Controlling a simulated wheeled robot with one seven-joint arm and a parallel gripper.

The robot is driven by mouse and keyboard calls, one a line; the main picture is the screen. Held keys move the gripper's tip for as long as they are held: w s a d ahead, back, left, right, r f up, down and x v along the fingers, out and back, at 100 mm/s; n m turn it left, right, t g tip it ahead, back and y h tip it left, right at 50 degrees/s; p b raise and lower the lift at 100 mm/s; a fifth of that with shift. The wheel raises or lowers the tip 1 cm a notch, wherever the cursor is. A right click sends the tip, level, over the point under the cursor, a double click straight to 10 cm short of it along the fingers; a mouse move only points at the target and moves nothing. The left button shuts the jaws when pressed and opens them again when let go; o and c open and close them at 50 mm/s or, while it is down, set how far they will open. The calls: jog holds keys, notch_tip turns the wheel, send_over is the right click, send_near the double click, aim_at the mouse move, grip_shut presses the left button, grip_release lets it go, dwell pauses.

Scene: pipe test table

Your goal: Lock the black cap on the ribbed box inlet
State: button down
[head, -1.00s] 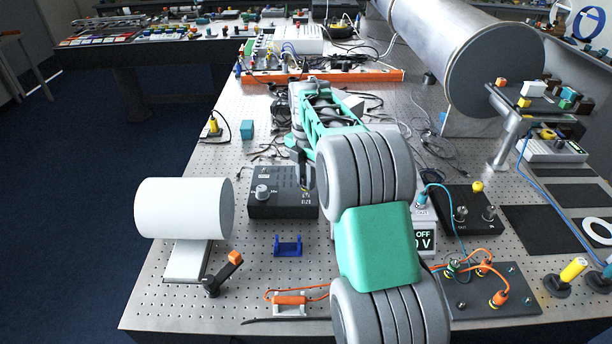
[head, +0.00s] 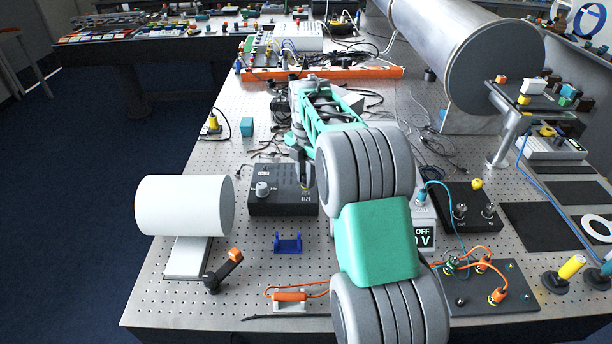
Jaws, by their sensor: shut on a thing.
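The black box (head: 268,205) sits on the perforated metal table, with a silver knob (head: 262,190) on its top left and small light markings at its right. My gripper (head: 304,182) is over the box's back right part, pointing down with its dark fingers close together. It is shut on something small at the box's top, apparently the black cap. The cap itself is too small and too covered by the fingers to make out. I cannot tell the inlet's ribs, or whether the cap touches or sits around it.
A white cylinder (head: 184,205) on a stand is left of the box. A blue bracket (head: 288,244) and an orange-leaded part (head: 290,297) lie in front. A meter (head: 424,236) is partly behind my arm. Loose cables lie behind the box.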

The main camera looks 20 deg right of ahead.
aim_at(306, 190)
jog(key=shift+f+b, duration=0.8)
jog(key=shift+f, duration=0.6)
jog(key=c, duration=1.8)
grip_release()
grip_shut()
jog(key=m, duration=0.5)
jog(key=shift+f+p, duration=0.1)
jog(key=shift+p, duration=0.3)
jog(key=m, duration=0.5)
jog(key=shift+p, duration=0.3)
jog(key=shift+m, duration=0.3)
